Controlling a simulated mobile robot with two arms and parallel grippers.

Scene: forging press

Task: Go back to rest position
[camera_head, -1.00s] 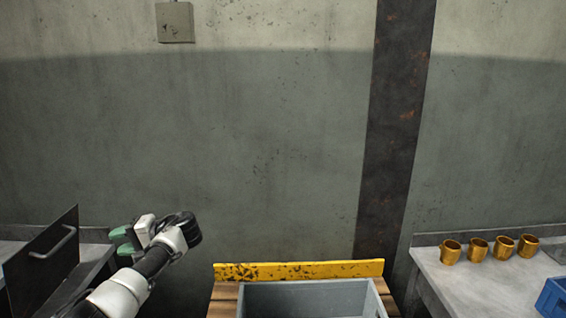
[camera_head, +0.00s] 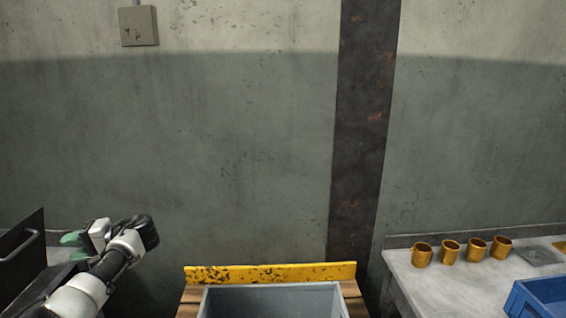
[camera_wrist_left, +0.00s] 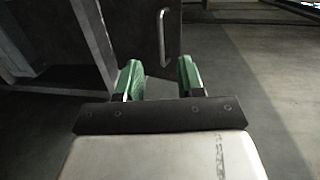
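My left gripper (camera_head: 73,243) shows at the lower left of the head view, at the end of my white and black arm, with green fingers. In the left wrist view its two green fingers (camera_wrist_left: 160,78) stand apart with nothing between them. Beyond them is a dark panel with a metal handle (camera_wrist_left: 162,38), apart from the fingers. The same dark panel (camera_head: 22,262) shows at the left edge of the head view. My right gripper shows in neither view.
A grey bin (camera_head: 270,303) sits on a wooden pallet with a yellow board (camera_head: 270,272) at the bottom centre. A table (camera_head: 450,285) at the right holds several brass mugs (camera_head: 449,251) and a blue crate (camera_head: 540,298). A grey wall stands behind.

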